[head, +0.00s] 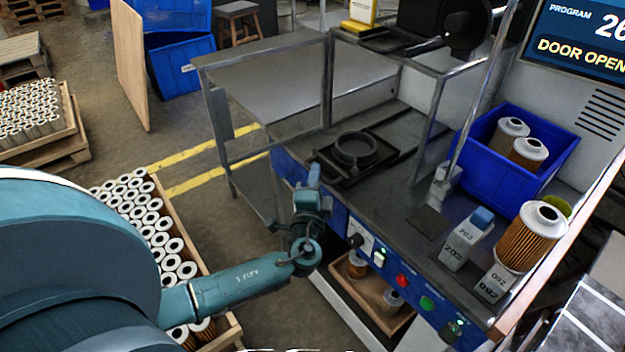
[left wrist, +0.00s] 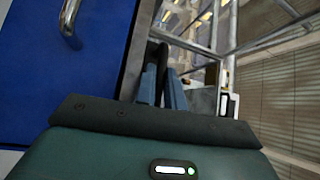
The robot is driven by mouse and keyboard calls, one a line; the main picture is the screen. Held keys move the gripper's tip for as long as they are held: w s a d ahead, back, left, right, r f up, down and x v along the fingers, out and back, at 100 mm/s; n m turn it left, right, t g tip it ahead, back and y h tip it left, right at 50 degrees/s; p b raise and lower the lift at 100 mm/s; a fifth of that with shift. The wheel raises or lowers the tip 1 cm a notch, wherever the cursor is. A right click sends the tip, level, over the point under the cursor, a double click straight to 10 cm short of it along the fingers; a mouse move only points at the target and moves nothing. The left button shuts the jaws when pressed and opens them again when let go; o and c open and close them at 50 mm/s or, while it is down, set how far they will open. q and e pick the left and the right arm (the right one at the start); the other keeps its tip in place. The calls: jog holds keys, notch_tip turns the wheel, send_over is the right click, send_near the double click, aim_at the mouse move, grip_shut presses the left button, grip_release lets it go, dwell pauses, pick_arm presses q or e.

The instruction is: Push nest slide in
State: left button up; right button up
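The nest slide is a dark plate (head: 345,172) with a raised black ring nest (head: 357,150), lying on the grey bench top of the machine. It sits near the bench's front left edge. My left gripper (head: 314,174) is just in front of that edge, beside the slide's near left corner, pointing up in the picture. Its blue fingers (left wrist: 162,88) look close together in the left wrist view, with a dark strip between them. I cannot tell whether they touch the slide. No filter shows in the ring. My right gripper is in neither view.
A blue bin (head: 490,160) with two filters stands right of the slide. A filter (head: 532,238) and labelled blocks (head: 466,240) stand at the bench's right end. A metal frame post (head: 327,85) rises behind. A crate of filters (head: 150,225) is on the floor.

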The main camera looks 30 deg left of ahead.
pick_arm(q)
jog(key=o, duration=0.5)
jog(key=shift+c, duration=0.2)
jog(key=shift+f, duration=0.15)
